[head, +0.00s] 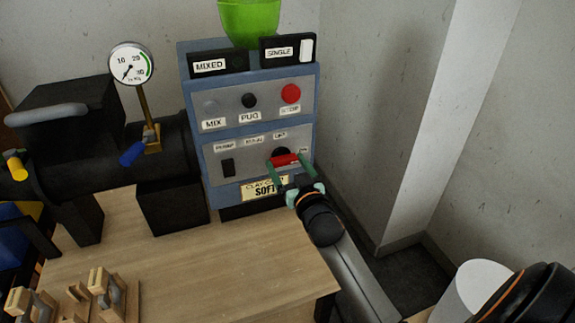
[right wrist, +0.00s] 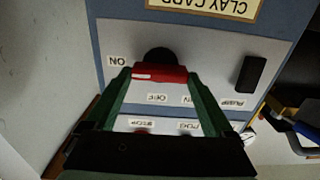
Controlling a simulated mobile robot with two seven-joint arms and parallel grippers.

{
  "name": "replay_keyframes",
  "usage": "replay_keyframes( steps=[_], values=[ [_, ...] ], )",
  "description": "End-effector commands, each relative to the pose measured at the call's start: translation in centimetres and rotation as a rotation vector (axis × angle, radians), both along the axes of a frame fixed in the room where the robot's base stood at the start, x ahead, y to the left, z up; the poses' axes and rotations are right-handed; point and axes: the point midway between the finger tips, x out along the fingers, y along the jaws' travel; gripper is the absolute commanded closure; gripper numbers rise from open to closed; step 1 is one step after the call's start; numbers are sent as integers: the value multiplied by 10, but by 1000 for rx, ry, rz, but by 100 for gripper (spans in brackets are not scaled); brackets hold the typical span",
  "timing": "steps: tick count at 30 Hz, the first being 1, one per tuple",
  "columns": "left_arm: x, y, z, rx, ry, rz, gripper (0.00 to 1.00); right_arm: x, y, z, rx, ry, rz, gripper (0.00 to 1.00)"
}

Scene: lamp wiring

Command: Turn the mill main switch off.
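The main switch is a round black knob with a red bar handle (head: 285,159) on the lower grey panel of the blue control box. The red handle (right wrist: 160,74) lies level, and its white mark faces the ON label (right wrist: 119,61). The OFF label (head: 280,135) is above the knob. My right gripper (head: 288,164) is at the switch, its green fingers wide apart, one by each end of the handle. The right wrist view shows the same gripper (right wrist: 158,78); whether the fingertips touch the handle is unclear. My left gripper is not in view.
A black pump switch (head: 228,167) sits left of the main switch. Above are a grey MIX button (head: 211,106), a black PUG button (head: 249,100) and a red STOP button (head: 291,93). A gauge (head: 131,63) stands left. The wooden table's (head: 190,265) front middle is clear.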

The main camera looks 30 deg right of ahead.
Motion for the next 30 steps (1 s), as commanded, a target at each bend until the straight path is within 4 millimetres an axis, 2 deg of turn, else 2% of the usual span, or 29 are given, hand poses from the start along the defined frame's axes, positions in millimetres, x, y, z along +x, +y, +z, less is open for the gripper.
replay_keyframes(
  steps=[2,12,22,30],
  values=[
    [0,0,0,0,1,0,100,0,0,0,0,0,1,30],
    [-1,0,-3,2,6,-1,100,0,1,0,1,0,1,68],
    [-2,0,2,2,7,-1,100,0,1,1,-48,13,1,68],
    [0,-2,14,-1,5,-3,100,0,1,2,-219,55,1,68]
  ],
)
